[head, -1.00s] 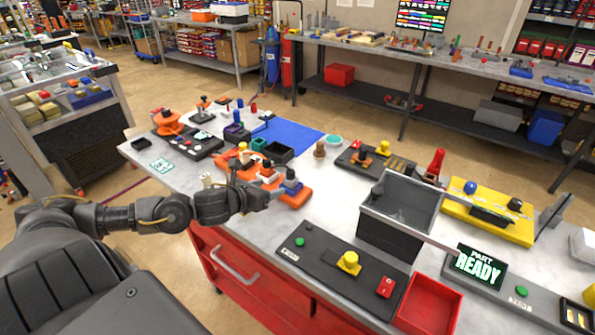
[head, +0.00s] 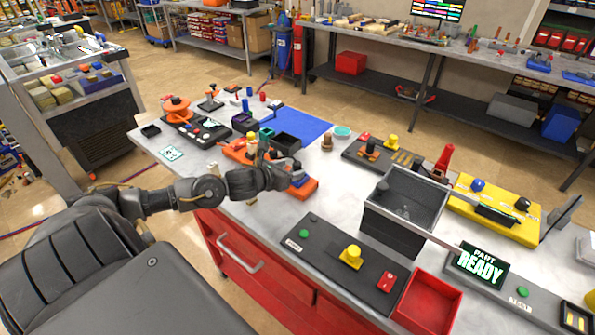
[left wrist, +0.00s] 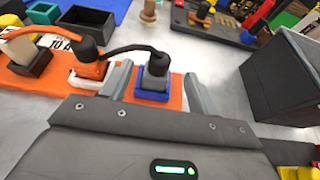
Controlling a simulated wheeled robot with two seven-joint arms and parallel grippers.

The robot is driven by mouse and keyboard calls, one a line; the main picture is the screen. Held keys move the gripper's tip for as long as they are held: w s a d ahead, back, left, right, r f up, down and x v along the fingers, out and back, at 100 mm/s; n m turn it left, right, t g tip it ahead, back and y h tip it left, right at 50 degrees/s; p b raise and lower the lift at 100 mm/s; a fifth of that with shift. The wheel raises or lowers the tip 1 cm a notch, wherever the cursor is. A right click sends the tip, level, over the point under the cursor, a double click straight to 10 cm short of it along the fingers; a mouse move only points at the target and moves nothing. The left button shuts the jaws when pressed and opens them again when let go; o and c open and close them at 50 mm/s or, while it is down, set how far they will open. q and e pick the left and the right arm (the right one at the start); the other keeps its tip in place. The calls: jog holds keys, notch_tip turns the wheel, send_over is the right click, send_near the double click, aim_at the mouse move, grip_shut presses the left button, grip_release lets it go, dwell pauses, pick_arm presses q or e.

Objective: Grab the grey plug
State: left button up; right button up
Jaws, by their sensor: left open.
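The grey plug (left wrist: 157,66) stands upright in a blue socket (left wrist: 153,96) on an orange board (left wrist: 178,84). A black cord runs from it to a black plug (left wrist: 88,50) at its left. In the left wrist view my left gripper (left wrist: 156,78) is open, with one finger on each side of the grey plug; I cannot tell whether they touch it. In the head view my left gripper (head: 284,172) is over the right end of the orange board (head: 304,194), hiding most of the grey plug. My right gripper is not in view.
A grey bin (head: 390,222) stands to the right of the orange board. A black panel (head: 332,255) with a yellow button and a red tray (head: 428,302) are nearer the front. A black open box (head: 287,145) and a blue mat (head: 305,128) lie behind the board.

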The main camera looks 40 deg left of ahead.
aim_at(293, 168)
pick_arm(q)
jog(key=shift+w+p, duration=0.4)
jog(key=x, duration=0.1)
jog(key=p+x, duration=0.1)
jog(key=x, duration=0.1)
jog(key=shift+w+a+f, duration=0.15)
jog(key=shift+f, duration=0.25)
jog(key=shift+w+f+p, duration=0.2)
jog(key=shift+w+p, duration=0.1)
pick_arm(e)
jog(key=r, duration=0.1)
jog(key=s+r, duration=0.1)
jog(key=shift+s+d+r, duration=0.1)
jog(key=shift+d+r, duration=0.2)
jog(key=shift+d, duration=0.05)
pick_arm(q)
jog(key=c, duration=1.1)
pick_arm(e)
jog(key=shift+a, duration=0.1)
